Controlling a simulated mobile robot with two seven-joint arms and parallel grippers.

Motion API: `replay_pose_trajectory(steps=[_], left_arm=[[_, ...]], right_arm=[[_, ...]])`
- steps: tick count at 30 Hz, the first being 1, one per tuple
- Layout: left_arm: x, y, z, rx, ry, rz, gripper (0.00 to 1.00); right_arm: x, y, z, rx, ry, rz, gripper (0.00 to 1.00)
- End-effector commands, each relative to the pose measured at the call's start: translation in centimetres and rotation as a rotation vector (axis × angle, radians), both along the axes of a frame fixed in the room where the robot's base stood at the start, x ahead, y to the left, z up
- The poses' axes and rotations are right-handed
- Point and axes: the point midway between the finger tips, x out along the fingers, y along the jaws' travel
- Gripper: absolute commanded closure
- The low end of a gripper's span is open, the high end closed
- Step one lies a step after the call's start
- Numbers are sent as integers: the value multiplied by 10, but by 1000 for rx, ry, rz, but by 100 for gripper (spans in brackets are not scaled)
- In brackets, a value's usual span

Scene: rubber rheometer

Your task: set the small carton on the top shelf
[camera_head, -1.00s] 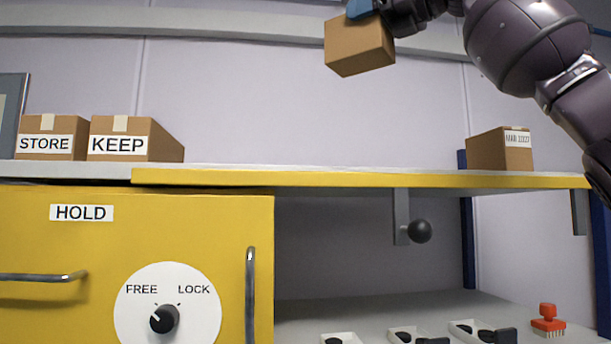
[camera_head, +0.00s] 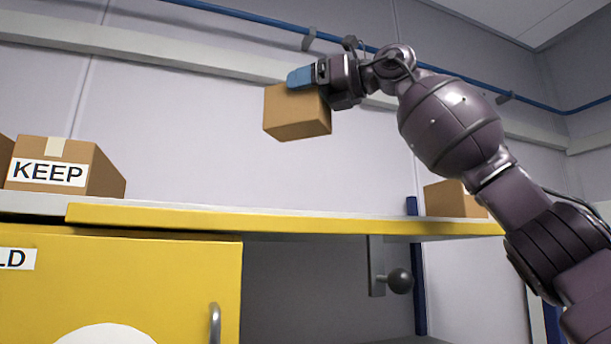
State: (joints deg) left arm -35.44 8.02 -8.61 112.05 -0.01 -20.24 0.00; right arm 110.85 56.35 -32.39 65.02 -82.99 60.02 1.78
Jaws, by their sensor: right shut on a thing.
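The small carton (camera_head: 297,115) is a plain brown box, held in the air above the top shelf (camera_head: 270,222). My right gripper (camera_head: 302,77) is shut on its upper edge, with a blue fingertip showing on top. The carton is slightly tilted in the picture and clear of the shelf. The shelf has a yellow front edge, and its middle stretch below the carton is bare. My left gripper is not in view.
A carton marked KEEP (camera_head: 65,168) stands on the shelf at the left, with part of another beside it. Another carton (camera_head: 452,199) stands at the right end, partly behind my right arm. A yellow cabinet (camera_head: 130,290) and a black ball knob (camera_head: 400,281) are below.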

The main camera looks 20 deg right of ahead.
Motion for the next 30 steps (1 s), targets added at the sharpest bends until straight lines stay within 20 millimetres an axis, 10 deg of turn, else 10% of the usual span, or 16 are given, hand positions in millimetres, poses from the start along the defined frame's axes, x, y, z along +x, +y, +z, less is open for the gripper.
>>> replay_pose_trajectory(steps=[12,30], left_arm=[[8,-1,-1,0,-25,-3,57],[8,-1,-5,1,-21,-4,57]], right_arm=[[0,0,-87,0,-1,0,63],[0,0,-148,1,-1,0,63]])
